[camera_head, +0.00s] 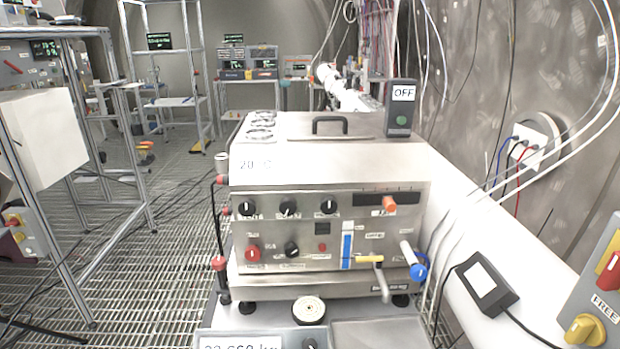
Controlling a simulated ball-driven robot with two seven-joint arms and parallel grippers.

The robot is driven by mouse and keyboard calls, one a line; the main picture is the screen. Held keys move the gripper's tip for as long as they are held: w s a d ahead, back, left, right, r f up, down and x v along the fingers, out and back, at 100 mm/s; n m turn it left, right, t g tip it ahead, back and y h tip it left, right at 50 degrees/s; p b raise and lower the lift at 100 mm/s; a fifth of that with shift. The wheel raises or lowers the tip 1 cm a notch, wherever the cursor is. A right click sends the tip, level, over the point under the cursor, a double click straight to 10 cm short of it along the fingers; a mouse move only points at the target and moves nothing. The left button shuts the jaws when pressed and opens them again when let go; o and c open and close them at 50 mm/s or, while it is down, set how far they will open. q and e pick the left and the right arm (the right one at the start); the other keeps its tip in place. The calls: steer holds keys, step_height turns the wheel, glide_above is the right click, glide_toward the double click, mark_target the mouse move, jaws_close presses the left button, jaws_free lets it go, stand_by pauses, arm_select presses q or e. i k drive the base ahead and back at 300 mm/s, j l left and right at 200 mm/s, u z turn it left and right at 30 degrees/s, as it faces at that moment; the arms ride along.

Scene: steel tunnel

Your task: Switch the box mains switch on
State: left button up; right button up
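A steel box (280,225) with a control front stands in the middle on a bench. On its front are several black knobs, a red knob (252,253) at the lower left, a small red square (322,228), an orange knob (389,203) and a blue vertical gauge (347,245). The labels are too small to read, so I cannot tell which control is the mains switch. A dark unit (401,108) on the box's back right corner shows OFF above a green round button. Neither of my grippers is in view.
A yellow lever (369,259) and a blue-ended handle (413,262) stick out at the box's right. A round pale disc (309,310) lies in front. A black adapter (486,291) and cables lie at right, near a grey panel with a yellow knob (585,329).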

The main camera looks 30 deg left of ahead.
mark_target(253, 253)
steer(key=u, duration=1.3)
